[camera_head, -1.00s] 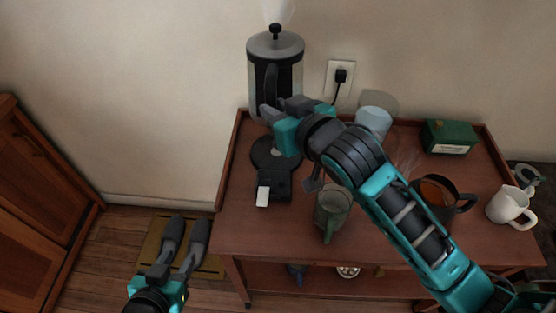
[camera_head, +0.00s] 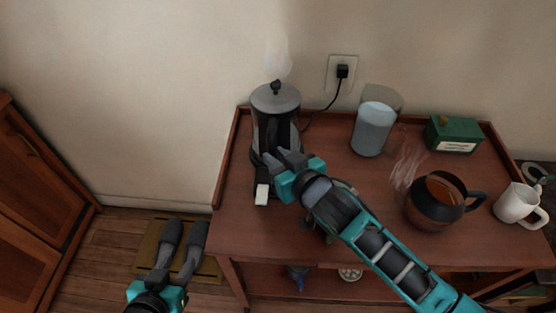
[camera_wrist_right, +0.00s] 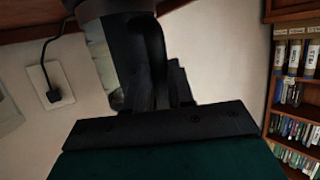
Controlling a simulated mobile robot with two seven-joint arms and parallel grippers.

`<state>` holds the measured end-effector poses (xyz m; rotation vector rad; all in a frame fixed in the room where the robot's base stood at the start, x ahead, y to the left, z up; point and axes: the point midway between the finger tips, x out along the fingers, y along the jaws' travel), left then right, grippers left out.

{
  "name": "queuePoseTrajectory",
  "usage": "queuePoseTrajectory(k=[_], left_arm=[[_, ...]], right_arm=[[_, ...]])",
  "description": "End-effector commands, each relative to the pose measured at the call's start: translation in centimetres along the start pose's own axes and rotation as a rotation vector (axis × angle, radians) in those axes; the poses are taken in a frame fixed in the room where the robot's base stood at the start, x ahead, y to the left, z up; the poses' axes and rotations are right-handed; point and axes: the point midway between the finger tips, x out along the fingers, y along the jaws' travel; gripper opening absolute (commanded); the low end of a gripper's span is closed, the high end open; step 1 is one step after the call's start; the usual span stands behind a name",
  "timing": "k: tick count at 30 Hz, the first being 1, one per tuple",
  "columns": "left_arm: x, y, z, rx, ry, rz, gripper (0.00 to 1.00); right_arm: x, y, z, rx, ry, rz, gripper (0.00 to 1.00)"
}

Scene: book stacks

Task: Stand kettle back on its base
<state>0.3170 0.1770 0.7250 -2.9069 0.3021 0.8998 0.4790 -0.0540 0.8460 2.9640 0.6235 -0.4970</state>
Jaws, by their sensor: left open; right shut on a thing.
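The kettle (camera_head: 270,103), with a grey lid and a dark handle, is upright at the back left of the wooden table. My right gripper (camera_head: 277,158) is shut on its handle, which also shows in the right wrist view (camera_wrist_right: 148,50). The kettle is over its black base, whose front part with a white piece (camera_head: 262,193) shows. The gripper hides part of the contact, so I cannot tell if the kettle is fully seated. My left gripper (camera_head: 172,270) is open and empty, low left, away from the table.
A wall socket with a plug (camera_head: 342,72) is behind. A glass (camera_head: 372,127), a green box (camera_head: 453,134), a dark pot of tea (camera_head: 437,202) and a white mug (camera_head: 519,205) stand to the right. My right arm covers another green item.

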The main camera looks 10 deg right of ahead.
Motion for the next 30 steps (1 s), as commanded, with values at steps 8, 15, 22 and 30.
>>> queuePoseTrajectory(k=[8, 15, 22, 30], left_arm=[[0.1, 0.0, -0.1, 0.000, 0.002, 0.000, 0.43], [0.0, 0.0, 0.0, 0.000, 0.001, 0.000, 0.43], [-0.1, 0.1, 0.2, -0.001, -0.005, 0.001, 0.43], [-0.5, 0.1, -0.1, -0.001, -0.007, 0.001, 0.43]], right_arm=[[0.1, 0.0, 0.2, 0.000, 0.000, 0.000, 0.26], [0.1, 0.0, 0.1, 0.000, 0.000, 0.000, 0.48], [0.0, 0.0, 0.1, 0.000, 0.001, 0.000, 0.48], [-3.2, 0.0, 0.1, 0.001, -0.001, 0.000, 0.48]])
